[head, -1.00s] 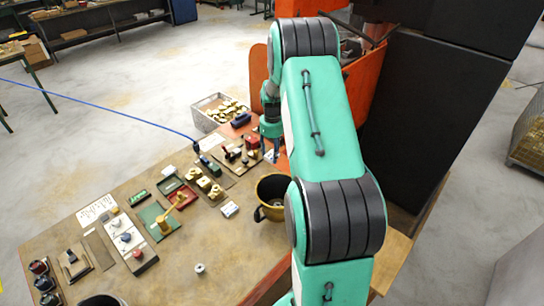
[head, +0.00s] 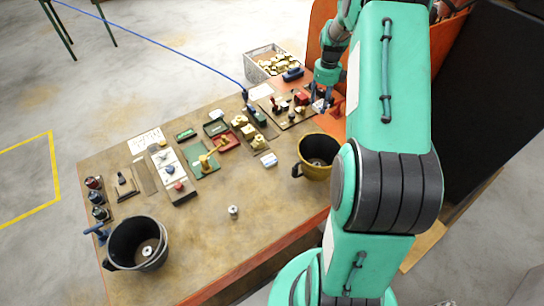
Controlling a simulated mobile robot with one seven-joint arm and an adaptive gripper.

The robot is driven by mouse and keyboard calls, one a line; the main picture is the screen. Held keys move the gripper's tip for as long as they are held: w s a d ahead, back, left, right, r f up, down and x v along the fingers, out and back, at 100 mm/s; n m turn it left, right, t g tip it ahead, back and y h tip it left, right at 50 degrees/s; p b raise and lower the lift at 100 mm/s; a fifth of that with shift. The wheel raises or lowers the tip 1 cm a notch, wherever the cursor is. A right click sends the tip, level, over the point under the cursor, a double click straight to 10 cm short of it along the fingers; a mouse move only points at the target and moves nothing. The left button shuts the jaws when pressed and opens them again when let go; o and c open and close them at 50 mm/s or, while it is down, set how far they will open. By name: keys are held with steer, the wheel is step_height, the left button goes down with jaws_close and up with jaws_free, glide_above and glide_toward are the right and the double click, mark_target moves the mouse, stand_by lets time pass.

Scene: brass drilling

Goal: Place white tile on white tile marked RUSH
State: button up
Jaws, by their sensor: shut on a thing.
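My gripper (head: 322,92) is at the back right of the bench, beside the board with red and dark parts. It is shut on a small pale piece, apparently a white tile (head: 318,104), mostly hidden by the fingers. Another small white tile (head: 269,159) lies flat on the bench, left of the black-and-yellow bucket. It has a faint mark that I cannot read. A white card (head: 261,92) lies near the back edge. I cannot make out the word RUSH on any of these.
The bucket (head: 318,150) stands between the lying tile and my arm. A dark bucket (head: 135,243) stands at the front left. A crate of brass parts (head: 274,62) is at the back. Fixtures (head: 206,161) line the bench's far side; its front middle is mostly clear.

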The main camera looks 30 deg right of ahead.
steer(key=s+a+n, duration=0.1)
steer(key=s+a, duration=0.5)
steer(key=a, duration=0.5)
steer(key=s+a+n, duration=0.2)
steer(key=s+a, duration=0.3)
steer(key=a, duration=0.6)
steer(key=s+a+n, duration=0.1)
steer(key=s+a, duration=0.5)
steer(key=a, duration=0.5)
step_height(320, 180, down, 8)
steer(key=shift+d, duration=0.15)
steer(key=shift+s, duration=0.1)
steer(key=b, duration=0.1)
glide_above(270, 161)
steer(key=shift+f, duration=0.6)
